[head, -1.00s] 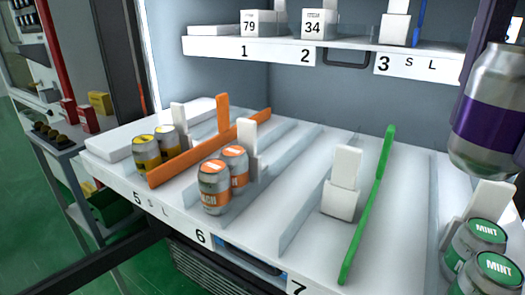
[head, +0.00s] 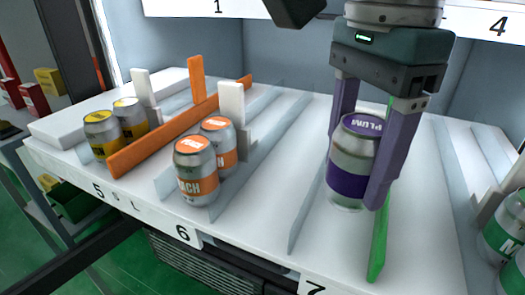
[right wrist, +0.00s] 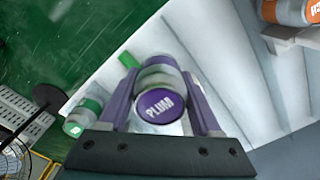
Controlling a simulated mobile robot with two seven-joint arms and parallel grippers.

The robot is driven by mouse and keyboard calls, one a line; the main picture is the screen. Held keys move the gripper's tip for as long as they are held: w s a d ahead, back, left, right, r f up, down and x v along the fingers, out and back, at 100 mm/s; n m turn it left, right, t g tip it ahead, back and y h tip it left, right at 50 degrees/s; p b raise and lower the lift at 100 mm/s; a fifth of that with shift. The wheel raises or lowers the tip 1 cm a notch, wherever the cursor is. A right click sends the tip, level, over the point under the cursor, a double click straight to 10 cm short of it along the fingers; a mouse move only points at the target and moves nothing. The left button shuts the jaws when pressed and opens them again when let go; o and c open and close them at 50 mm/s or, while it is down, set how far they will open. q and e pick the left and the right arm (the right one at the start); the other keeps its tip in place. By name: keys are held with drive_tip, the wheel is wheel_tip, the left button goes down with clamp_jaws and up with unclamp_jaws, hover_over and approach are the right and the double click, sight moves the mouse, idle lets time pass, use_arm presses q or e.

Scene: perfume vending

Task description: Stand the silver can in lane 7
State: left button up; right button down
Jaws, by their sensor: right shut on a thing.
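The silver can (head: 349,185) has a purple band and a lid marked PLUM. My right gripper (head: 354,184) is shut on it, one purple finger on each side, and holds it upright. The can is over lane 7, above the label 7 (head: 316,289), between a pale divider (head: 307,212) and the green divider (head: 378,245). I cannot tell whether its base touches the shelf. The right wrist view shows the can's lid (right wrist: 159,106) between the fingers. Lane 7's white pusher is hidden behind the can and gripper. My left gripper is out of view.
Orange-banded cans (head: 197,172) stand in lane 6 and yellow cans (head: 103,136) in lane 5, beside an orange divider (head: 165,140). Green-banded cans (head: 503,240) stand at the right. An upper shelf (head: 265,8) overhangs the back. Lane 7's front is clear.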

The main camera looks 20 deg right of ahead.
sight(366, 123)
drive_tip(key=shift+w+f+b, duration=0.1)
drive_tip(key=shift+f+b, duration=0.2)
drive_tip(key=shift+f, duration=2.6)
drive_tip(key=shift+f, duration=0.2)
drive_tip(key=shift+c, duration=1.8)
unclamp_jaws()
drive_tip(key=shift+r, duration=0.15)
drive_tip(key=shift+r, duration=0.3)
wheel_tip(366, 123, up, 11)
drive_tip(key=shift+p, duration=0.9)
drive_tip(key=shift+r, duration=0.3)
